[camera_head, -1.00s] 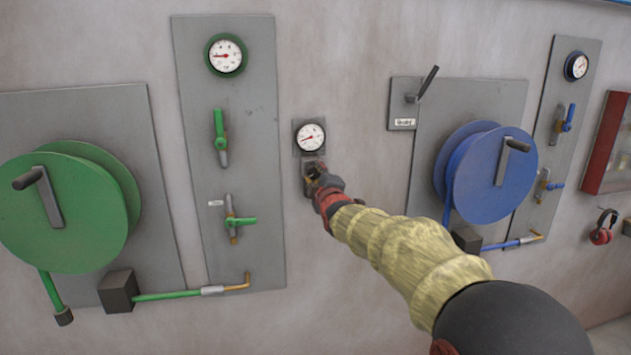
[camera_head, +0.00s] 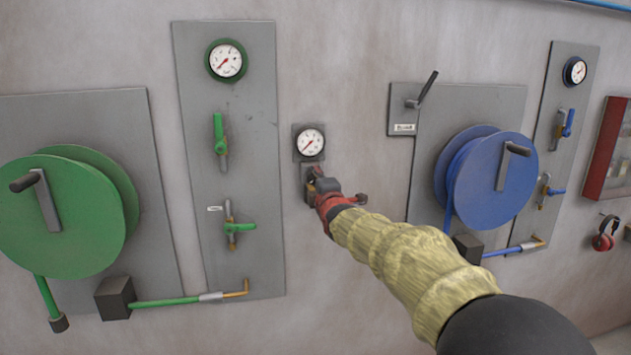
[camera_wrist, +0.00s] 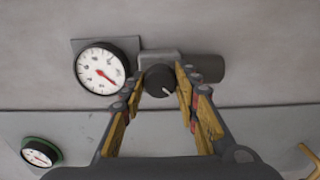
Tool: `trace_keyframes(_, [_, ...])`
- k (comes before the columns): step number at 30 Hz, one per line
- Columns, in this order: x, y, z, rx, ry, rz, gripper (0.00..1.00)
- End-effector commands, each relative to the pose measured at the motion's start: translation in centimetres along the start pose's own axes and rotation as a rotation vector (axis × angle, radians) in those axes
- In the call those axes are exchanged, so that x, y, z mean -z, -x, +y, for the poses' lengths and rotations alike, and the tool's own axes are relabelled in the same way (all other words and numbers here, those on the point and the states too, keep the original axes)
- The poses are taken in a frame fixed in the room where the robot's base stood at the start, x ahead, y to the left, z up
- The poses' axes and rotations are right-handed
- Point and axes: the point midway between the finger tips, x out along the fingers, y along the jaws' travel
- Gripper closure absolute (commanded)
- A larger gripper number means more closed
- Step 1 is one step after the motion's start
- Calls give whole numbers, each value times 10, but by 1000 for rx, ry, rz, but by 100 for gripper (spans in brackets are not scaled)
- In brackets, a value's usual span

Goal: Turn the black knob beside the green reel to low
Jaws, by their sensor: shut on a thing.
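The black knob (camera_wrist: 159,80) sits on a small grey wall fitting, with a light pointer line on its face in the wrist view. My gripper (camera_wrist: 157,88) has one finger on each side of the knob and is shut on it. In the head view my gripper (camera_head: 318,183) covers the knob, just below a small white gauge (camera_head: 311,142). That gauge also shows beside the knob in the wrist view (camera_wrist: 101,69). The green reel (camera_head: 62,217) is on the wall at the left.
A grey panel (camera_head: 256,110) with a green-rimmed gauge (camera_head: 226,61) and green valves stands between the reel and the knob. A blue reel (camera_head: 493,190) and a black lever (camera_head: 428,88) are to the right.

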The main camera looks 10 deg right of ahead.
Motion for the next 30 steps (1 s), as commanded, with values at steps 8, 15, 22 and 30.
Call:
trace_keyframes(8, [0,0,-1,1,0,1,60])
trace_keyframes(15, [0,0,0,0,0,0,51])
trace_keyframes(22, [0,1,0,0,-1,0,51])
trace_keyframes(30, [0,25,0,1,-1,0,51])
